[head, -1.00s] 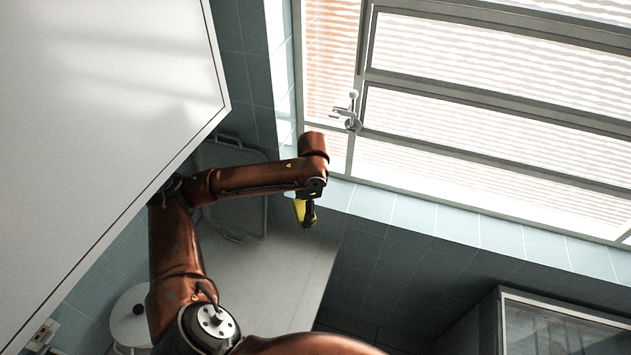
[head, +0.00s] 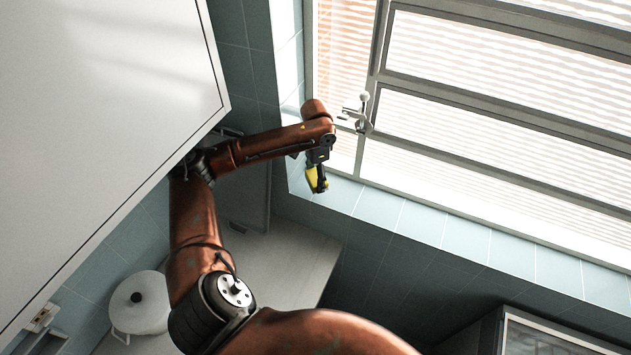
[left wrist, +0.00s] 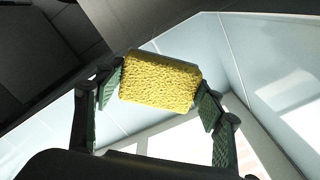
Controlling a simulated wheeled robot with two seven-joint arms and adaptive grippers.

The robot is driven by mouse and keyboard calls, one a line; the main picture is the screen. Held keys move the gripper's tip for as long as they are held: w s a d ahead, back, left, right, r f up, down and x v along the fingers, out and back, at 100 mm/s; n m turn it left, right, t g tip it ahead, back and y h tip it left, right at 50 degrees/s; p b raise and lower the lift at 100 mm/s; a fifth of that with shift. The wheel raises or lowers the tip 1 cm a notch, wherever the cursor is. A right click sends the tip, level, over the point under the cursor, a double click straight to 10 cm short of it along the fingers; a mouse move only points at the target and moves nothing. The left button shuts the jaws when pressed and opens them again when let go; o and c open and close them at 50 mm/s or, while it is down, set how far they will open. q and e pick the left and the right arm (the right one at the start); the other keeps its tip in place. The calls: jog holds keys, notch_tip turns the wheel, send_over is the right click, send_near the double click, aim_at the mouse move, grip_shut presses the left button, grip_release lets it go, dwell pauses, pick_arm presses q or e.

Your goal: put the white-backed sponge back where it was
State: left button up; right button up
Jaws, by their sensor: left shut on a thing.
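The sponge (left wrist: 160,82) shows its yellow, porous face in the left wrist view, and its white backing is turned out of sight there. My left gripper (left wrist: 158,92) is shut on it, with one green-padded finger at each end. In the head view the sponge (head: 311,179) is a small yellow patch beside the dark fingers of my left gripper (head: 319,181). It is held up in front of the tiled ledge below the window, and I cannot tell how far from the tiles it is. My right gripper is not in view.
A large white panel (head: 90,120) fills the left, close to my left arm. The window (head: 480,110) with its handle (head: 358,112) is at the upper right. A white lidded pot (head: 141,303) stands on the counter (head: 285,265) at lower left. A glass-fronted cabinet (head: 545,335) is at lower right.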

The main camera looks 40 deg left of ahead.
aim_at(315, 172)
pick_arm(q)
jog(key=shift+w+a+f, duration=0.35)
jog(key=shift+f, duration=0.15)
jog(key=shift+w+a+f, duration=0.3)
jog(key=shift+f, duration=0.2)
jog(key=shift+w+a+f, duration=0.15)
jog(key=shift+f, duration=0.1)
jog(key=shift+w+a+f, duration=0.15)
jog(key=shift+f, duration=0.35)
notch_tip(315, 172, down, 2)
jog(key=shift+f+p, duration=0.1)
jog(key=shift+p, duration=0.45)
jog(key=shift+f, duration=0.25)
jog(key=o, duration=1)
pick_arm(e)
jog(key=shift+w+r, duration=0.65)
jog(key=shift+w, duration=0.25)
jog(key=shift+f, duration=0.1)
